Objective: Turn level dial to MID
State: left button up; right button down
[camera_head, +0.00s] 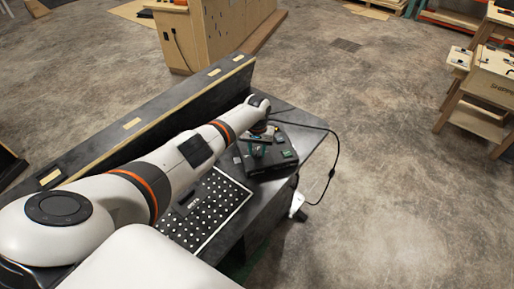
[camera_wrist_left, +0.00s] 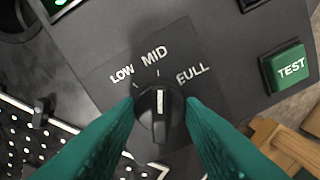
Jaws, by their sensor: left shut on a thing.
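The black level dial (camera_wrist_left: 160,113) sits on the dark console panel, with LOW, MID and FULL printed around its upper side in the left wrist view. Its white pointer line stands nearly straight up, toward the tick under MID. My left gripper (camera_wrist_left: 161,104) has its two teal fingers on either side of the dial, shut on it. In the head view the console (camera_head: 270,171) is a dark box on the table, and my left gripper (camera_head: 262,138) reaches down over it. The dial itself is hidden there. My right gripper is in neither view.
A green TEST button (camera_wrist_left: 290,68) is right of the dial. A white-dotted black board (camera_head: 205,212) lies left of the console on the dark table (camera_head: 317,138). A raised ledge (camera_head: 150,117) runs along the far side. A black cable (camera_head: 336,150) hangs over the right edge.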

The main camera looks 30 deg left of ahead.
aim_at(257, 151)
pick_arm(q)
jog(key=shift+w+r+n, duration=0.1)
jog(key=shift+n, duration=0.3)
jog(key=o, duration=1)
jog(key=shift+r, duration=0.2)
notch_tip(257, 151, up, 12)
jog(key=shift+f, duration=0.2)
